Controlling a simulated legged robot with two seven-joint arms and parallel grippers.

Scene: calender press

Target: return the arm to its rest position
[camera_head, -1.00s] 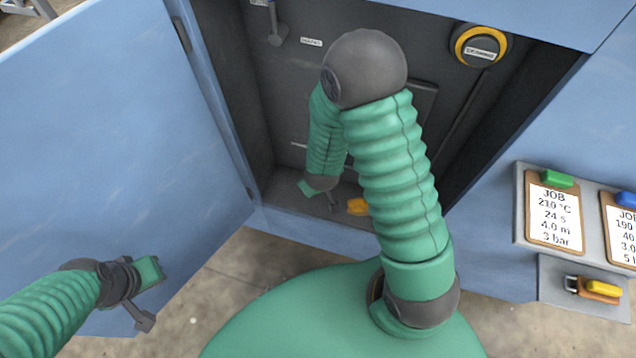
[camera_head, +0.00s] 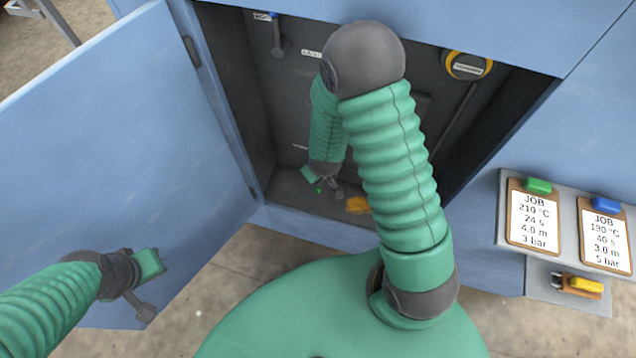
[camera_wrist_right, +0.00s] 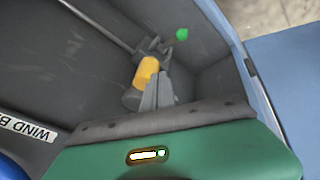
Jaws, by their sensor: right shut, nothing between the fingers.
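My right arm reaches into the open cabinet. Its gripper (camera_head: 335,188) is shut and empty, low inside near the cabinet floor (camera_head: 290,205). In the right wrist view the fingers (camera_wrist_right: 158,94) are together, pointing towards a yellow piece (camera_wrist_right: 147,72) and a small green knob (camera_wrist_right: 182,34). The yellow piece (camera_head: 357,205) also shows in the head view, right of the gripper, partly behind my arm. The green knob (camera_head: 318,190) is just left of the fingers. My left gripper (camera_head: 143,305) is at lower left in front of the blue door; its opening is unclear.
The blue cabinet door (camera_head: 100,150) stands open on the left. A yellow-ringed dial (camera_head: 467,66) and a lever (camera_head: 277,40) are on the inner back wall.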

